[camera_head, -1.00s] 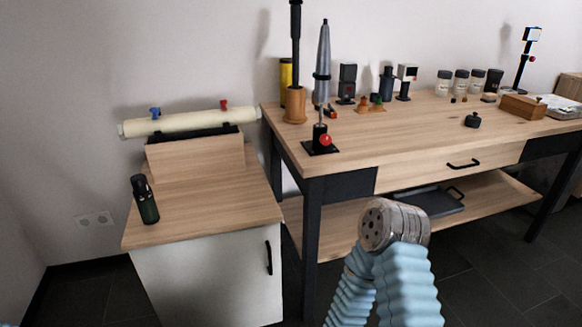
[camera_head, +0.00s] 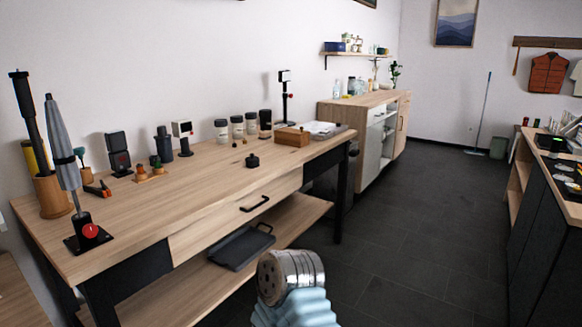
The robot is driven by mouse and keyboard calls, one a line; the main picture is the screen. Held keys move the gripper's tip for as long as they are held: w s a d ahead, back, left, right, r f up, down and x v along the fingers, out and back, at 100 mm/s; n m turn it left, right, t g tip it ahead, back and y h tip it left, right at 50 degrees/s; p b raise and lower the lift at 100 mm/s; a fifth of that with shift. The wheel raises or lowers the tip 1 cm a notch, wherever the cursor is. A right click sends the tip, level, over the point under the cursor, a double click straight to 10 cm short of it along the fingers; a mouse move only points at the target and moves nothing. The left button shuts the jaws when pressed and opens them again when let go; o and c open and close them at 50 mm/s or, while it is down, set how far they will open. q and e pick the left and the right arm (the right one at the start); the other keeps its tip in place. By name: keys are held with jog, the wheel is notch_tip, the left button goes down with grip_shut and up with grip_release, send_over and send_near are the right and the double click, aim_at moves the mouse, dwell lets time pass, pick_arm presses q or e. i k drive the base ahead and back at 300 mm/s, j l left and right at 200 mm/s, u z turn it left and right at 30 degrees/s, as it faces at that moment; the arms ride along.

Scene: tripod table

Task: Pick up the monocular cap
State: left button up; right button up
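A small low black round piece with a knob on top (camera_head: 252,160) lies on the wooden workbench, in front of the jars. It may be the monocular cap, but it is too small to tell. At the bottom middle, close to the camera, is a grey metal cylinder with holes in its end face (camera_head: 290,276), above a light-blue ribbed part (camera_head: 296,309). I cannot tell whether these belong to my arm or to a held thing. No gripper fingertips are clearly visible. Nothing of mine touches the black piece.
The workbench (camera_head: 215,180) carries an umbrella (camera_head: 65,160), several jars (camera_head: 237,126), a small wooden box (camera_head: 292,137) and a lamp-like stand (camera_head: 285,95). A dark tray (camera_head: 238,249) lies on its lower shelf. The dark floor (camera_head: 410,230) to the right is open.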

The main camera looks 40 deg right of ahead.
aim_at(252, 162)
jog(key=i+l+z, duration=0.15)
jog(key=l+z, duration=0.3)
jog(key=i+l+z, duration=0.2)
jog(key=z, duration=0.3)
